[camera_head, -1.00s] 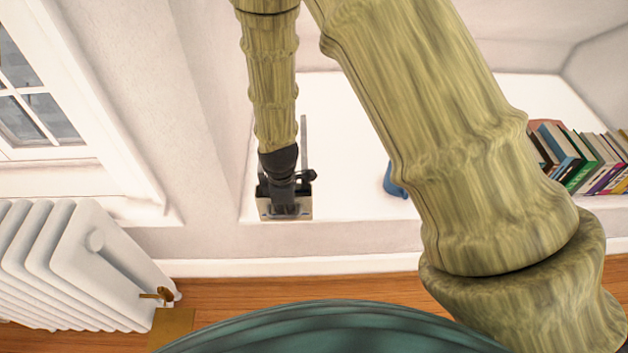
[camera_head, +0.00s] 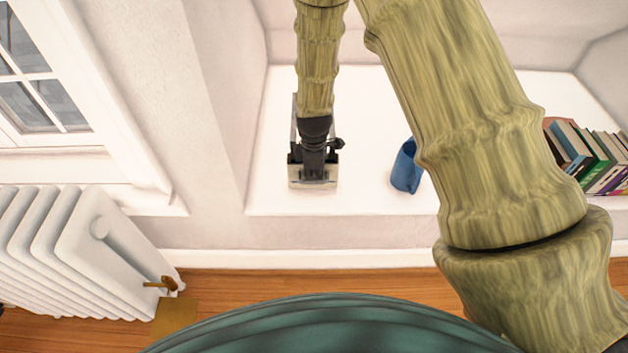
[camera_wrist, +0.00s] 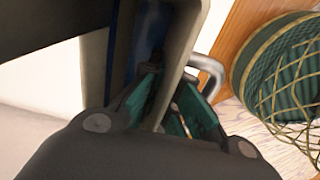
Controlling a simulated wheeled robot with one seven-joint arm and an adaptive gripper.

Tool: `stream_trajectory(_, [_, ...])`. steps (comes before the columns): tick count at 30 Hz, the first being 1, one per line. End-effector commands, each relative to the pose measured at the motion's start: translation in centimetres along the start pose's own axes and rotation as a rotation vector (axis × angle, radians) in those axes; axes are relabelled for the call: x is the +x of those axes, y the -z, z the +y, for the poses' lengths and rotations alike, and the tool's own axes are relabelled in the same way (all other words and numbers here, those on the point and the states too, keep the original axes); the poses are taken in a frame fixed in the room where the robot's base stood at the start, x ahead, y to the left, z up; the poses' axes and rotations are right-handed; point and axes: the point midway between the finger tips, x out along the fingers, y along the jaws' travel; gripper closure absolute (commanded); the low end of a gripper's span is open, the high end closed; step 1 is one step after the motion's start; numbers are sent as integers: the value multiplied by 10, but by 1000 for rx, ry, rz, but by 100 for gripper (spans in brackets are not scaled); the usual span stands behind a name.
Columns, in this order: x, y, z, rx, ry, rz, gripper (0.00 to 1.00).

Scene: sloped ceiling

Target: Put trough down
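The trough (camera_head: 313,184) is a narrow beige-grey box at the end of my arm in the head view, over the left part of the white ledge. Its long side runs back behind my gripper. My gripper (camera_head: 313,168) points down onto it, and the dark wrist hides much of it. In the wrist view, the teal fingers (camera_wrist: 172,105) are closed on either side of the trough's pale wall (camera_wrist: 184,45). A blue face shows beside that wall. I cannot tell whether the trough's underside touches the ledge.
The white ledge (camera_head: 270,185) is clear around the trough. A blue vase-like container (camera_head: 406,168) stands to the right, partly behind my arm. Books (camera_head: 605,165) stand farther right. A wall borders the ledge at left, with a radiator (camera_head: 75,250) and window (camera_head: 40,90) beyond.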

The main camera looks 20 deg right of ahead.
Motion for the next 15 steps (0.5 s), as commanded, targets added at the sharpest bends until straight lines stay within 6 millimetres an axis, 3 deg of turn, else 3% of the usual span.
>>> stream_trajectory(4, [18, 0, -1, 0, 1, -1, 100])
stream_trajectory(15, [21, 0, -1, 0, 0, 0, 100])
